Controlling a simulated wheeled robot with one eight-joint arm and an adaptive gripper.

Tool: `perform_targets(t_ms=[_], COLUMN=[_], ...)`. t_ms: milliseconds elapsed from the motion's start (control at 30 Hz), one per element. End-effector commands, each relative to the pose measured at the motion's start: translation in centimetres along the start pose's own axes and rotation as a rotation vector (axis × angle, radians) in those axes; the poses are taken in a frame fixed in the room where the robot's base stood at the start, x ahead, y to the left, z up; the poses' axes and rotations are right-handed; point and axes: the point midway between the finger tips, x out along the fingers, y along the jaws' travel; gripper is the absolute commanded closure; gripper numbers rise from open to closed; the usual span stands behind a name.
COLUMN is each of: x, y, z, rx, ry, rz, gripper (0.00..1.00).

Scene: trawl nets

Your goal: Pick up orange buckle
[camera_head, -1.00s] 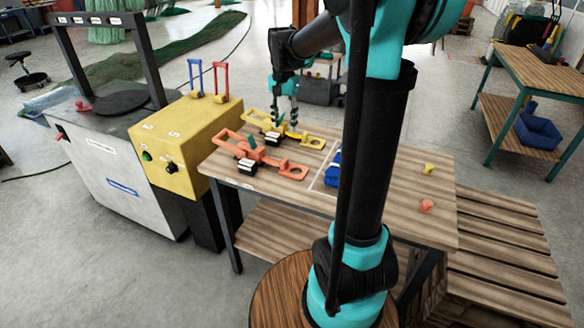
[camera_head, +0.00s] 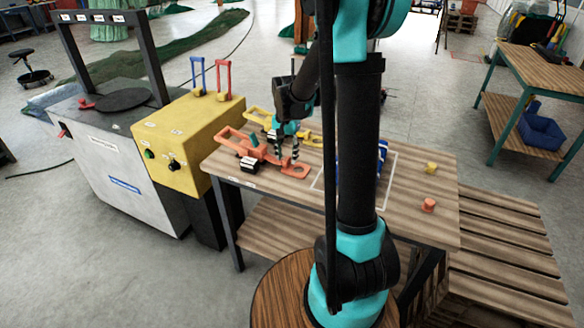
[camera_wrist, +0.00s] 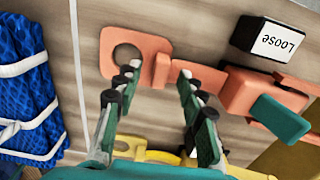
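The orange buckle (camera_head: 254,149) lies flat on the left part of the wooden table, a long piece with a ring end to the right and a green lever on its body. In the wrist view its ring end (camera_wrist: 110,48) and raised tab are in front of my fingers, and its body (camera_wrist: 247,92) is to the right. My gripper (camera_head: 287,157) is open and empty, fingers pointing down over the buckle's ring-end part. In the wrist view the fingers (camera_wrist: 158,85) are spread apart; I cannot tell whether they touch it.
A yellow buckle (camera_head: 312,139) lies just behind, partly hidden by my gripper. A blue net bundle (camera_wrist: 25,90) with white cords lies to the right, mostly behind my arm in the head view. Small yellow (camera_head: 431,167) and orange (camera_head: 428,205) pieces sit on the table's right side.

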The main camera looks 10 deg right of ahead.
Motion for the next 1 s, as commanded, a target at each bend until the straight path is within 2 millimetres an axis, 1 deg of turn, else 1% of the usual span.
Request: perform_targets(t_ms=[33, 100, 200, 433, 467, 767, 1000], x=[0.8, 1.5, 2.1, 2.2, 2.2, 2.2, 2.2], y=[0.0, 0.0, 0.0, 0.0, 0.0, 0.0, 0.0], z=[0.0, 0.0, 0.0, 0.0, 0.0, 0.0, 0.0], rx=[0.0, 0.0, 0.0, 0.0, 0.0, 0.0, 0.0], ry=[0.0, 0.0, 0.0, 0.0, 0.0, 0.0, 0.0], rz=[0.0, 0.0, 0.0, 0.0, 0.0, 0.0, 0.0], gripper=[0.6, 0.6, 0.6, 0.6, 0.62, 0.99, 1.0])
